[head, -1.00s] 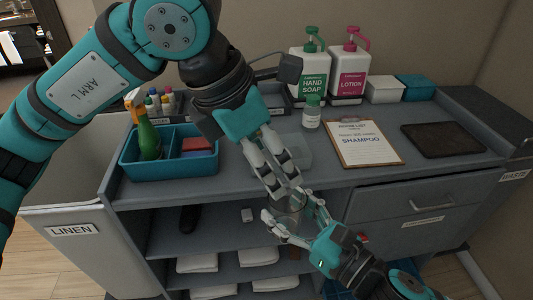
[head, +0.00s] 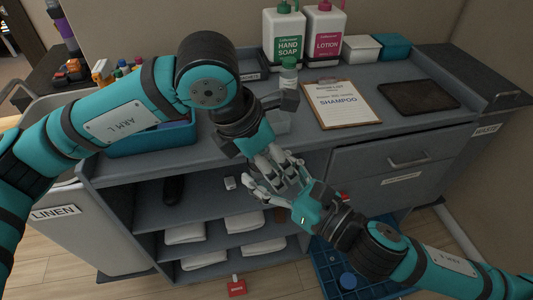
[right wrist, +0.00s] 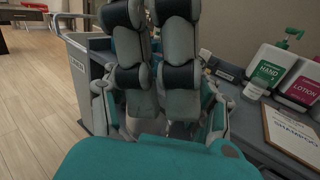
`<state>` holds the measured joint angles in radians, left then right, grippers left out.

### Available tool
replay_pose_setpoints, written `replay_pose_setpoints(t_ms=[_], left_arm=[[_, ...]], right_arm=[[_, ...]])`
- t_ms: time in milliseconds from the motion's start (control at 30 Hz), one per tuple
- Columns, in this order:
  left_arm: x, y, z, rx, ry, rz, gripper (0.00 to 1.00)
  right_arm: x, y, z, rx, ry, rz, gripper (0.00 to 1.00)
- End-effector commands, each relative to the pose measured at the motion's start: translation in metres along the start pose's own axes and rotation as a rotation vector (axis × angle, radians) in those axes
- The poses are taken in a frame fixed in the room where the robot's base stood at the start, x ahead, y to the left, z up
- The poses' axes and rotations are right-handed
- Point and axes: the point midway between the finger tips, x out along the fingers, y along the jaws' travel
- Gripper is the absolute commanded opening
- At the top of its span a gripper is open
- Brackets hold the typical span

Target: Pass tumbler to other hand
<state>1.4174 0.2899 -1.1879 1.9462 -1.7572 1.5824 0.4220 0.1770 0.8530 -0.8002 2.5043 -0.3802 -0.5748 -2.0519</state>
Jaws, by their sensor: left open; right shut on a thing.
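The clear glass tumbler (head: 284,183) is held in front of the cart's shelves in the head view, mostly hidden by fingers. My right gripper (head: 280,184), coming from the lower right, is shut on it. My left gripper (head: 278,166) comes down from above with its fingers open, right at the tumbler and close to the right gripper's fingers. Whether the left fingers touch the glass I cannot tell. The right wrist view is filled by gripper fingers (right wrist: 155,80), and the tumbler is hard to make out there.
The grey cart top holds a soap bottle (head: 284,38), a lotion bottle (head: 323,35), a small bottle (head: 288,73), a clipboard (head: 341,104) and a dark tray (head: 418,95). A blue caddy (head: 150,142) sits behind my left arm. Folded towels (head: 242,223) lie on the shelves below.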

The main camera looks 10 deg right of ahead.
Motion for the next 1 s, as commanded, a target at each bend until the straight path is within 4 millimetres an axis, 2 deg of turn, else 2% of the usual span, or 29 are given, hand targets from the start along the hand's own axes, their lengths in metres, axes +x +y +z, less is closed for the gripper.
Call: replay_pose_setpoints(t_ms=[133,533,567,600,767,1000], left_arm=[[-0.0001,-0.0001,0.0001,0.000,0.000,-0.001,0.73],[-0.0004,-0.0001,0.0001,0.000,0.000,-0.001,0.21],[-0.0008,-0.0001,0.0004,0.000,-0.001,0.000,0.21],[-0.0008,0.0000,0.0004,0.000,-0.001,0.000,0.21],[-0.0008,0.0000,0.0004,0.000,-0.001,0.000,0.21],[-0.0007,0.0000,0.0004,0.000,-0.001,0.000,0.21]], right_arm=[[0.0000,0.0001,0.0007,-0.001,-0.002,0.001,0.19],[0.0000,0.0001,0.0006,-0.001,-0.001,0.000,0.19],[0.0000,0.0001,0.0007,-0.001,-0.001,0.000,0.60],[0.0000,0.0001,0.0007,-0.001,-0.001,0.000,0.65],[0.0000,0.0000,0.0005,0.000,-0.001,0.000,0.86],[0.0000,0.0000,0.0001,0.000,0.000,0.000,0.86]])
